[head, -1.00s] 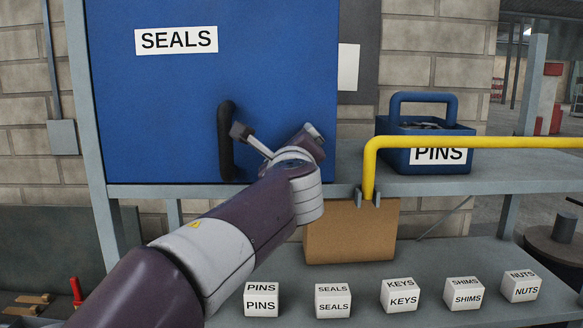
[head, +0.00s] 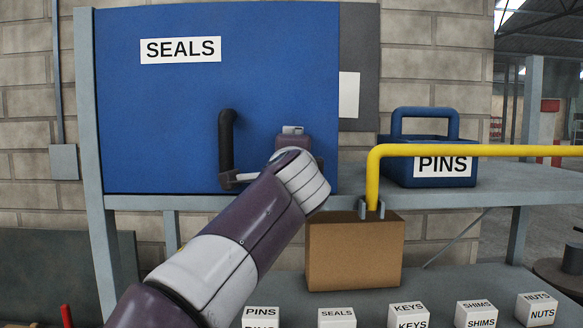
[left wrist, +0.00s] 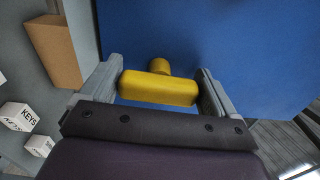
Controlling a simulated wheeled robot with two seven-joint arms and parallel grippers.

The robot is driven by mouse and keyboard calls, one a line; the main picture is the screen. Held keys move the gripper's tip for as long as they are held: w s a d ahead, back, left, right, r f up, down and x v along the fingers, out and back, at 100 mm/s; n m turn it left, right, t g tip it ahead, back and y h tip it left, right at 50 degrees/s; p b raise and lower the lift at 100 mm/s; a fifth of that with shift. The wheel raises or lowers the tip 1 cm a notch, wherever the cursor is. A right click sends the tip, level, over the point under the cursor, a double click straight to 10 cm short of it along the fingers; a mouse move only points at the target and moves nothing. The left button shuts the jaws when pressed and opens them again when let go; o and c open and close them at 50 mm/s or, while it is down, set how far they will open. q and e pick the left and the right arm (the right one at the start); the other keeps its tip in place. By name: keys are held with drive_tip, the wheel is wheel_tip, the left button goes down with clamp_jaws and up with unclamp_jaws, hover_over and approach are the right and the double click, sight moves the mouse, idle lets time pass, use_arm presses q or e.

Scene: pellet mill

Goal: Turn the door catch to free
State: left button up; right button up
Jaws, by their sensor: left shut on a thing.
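The blue cabinet door (head: 160,110) carries a SEALS label and a black upright pull handle (head: 226,140). In the left wrist view the yellow door catch (left wrist: 158,88) stands out from the blue door on a short round stem. My left gripper (left wrist: 158,95) has one grey finger at each end of the catch's bar and is shut on it. In the head view my left wrist (head: 300,178) covers the catch, right of the pull handle. The bar lies about upright on the door. My right gripper is in neither view.
A yellow rail (head: 470,151) runs across at the right, in front of the blue PINS carrier (head: 400,172) on the shelf. A brown box (head: 353,255) stands below the shelf. Several labelled white blocks (head: 474,314) line the front. Wall lies behind.

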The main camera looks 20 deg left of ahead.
use_arm(q)
drive_tip(key=shift+n, duration=0.4)
drive_tip(key=o, duration=0.8)
drive_tip(key=b+v, duration=0.5)
drive_tip(key=v, duration=0.7)
drive_tip(key=shift+s, duration=0.4)
